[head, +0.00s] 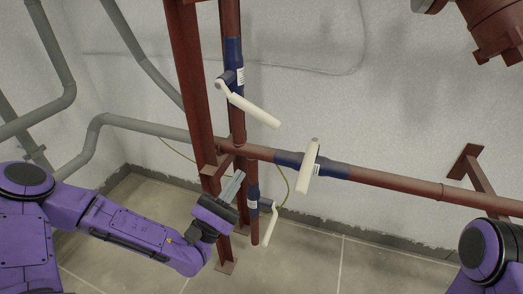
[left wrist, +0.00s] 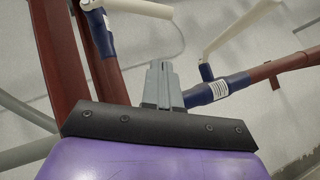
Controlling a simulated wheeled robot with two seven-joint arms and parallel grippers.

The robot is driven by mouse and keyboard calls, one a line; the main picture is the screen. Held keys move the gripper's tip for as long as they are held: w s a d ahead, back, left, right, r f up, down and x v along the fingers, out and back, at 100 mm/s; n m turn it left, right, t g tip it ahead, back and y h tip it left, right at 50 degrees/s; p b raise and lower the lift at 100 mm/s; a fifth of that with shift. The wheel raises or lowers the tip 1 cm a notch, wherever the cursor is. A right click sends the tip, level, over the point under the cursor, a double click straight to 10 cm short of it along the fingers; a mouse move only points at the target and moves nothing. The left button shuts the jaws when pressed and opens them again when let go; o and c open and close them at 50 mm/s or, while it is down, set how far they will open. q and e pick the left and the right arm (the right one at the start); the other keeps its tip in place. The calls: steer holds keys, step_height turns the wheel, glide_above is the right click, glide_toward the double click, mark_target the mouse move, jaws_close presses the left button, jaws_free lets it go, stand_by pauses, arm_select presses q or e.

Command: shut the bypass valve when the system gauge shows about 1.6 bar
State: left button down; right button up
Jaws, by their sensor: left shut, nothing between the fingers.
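Three valves with blue bodies and cream lever handles sit on red pipes; no label is readable to tell which is the bypass valve. The upper valve handle (head: 250,106) slopes down to the right from the vertical pipe. The middle valve handle (head: 308,170) stands across the horizontal pipe. The lower valve handle (head: 271,230) points mostly downward beside the vertical pipe. My left gripper (head: 234,184) is shut and empty, just left of the lower valve body (head: 253,188). Its fingers (left wrist: 163,82) show in the left wrist view. No gauge is in view. My right gripper is out of view.
A red steel post (head: 192,85) stands close behind and left of my left gripper. Grey pipes (head: 130,122) run along the left wall. A red bracket (head: 470,162) and a red flanged part (head: 492,25) are at right. The tiled floor (head: 330,265) is open below.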

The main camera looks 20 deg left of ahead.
mark_target(278, 122)
arm_select(q)
steer(key=w+d+r, duration=0.4)
steer(key=w+r, duration=0.1)
steer(key=r, duration=0.3)
steer(key=shift+d+r+p, duration=0.2)
steer(key=shift+p, duration=0.15)
steer(key=n+y+b, duration=0.1)
steer(key=n, duration=0.1)
steer(key=d+r+n+t+y+b, duration=0.1)
steer(key=n+y+b, duration=0.1)
steer(key=d+r+n+t+y+b, duration=0.1)
steer(key=shift+d+n+b, duration=0.15)
steer(key=shift+n+b, duration=0.25)
steer(key=r+n+y, duration=0.1)
steer(key=n+y, duration=0.1)
steer(key=r+n+t+y+b, duration=0.1)
steer(key=n+y, duration=0.1)
steer(key=d+r+n+y+b, duration=0.1)
steer(key=n+y, duration=0.1)
steer(key=y, duration=0.1)
steer(key=shift+d+r+t, duration=0.1)
steer(key=shift+r+t, duration=0.2)
steer(key=shift+r, duration=0.05)
steer(key=shift+r+n, duration=0.3)
steer(key=shift+n, duration=0.2)
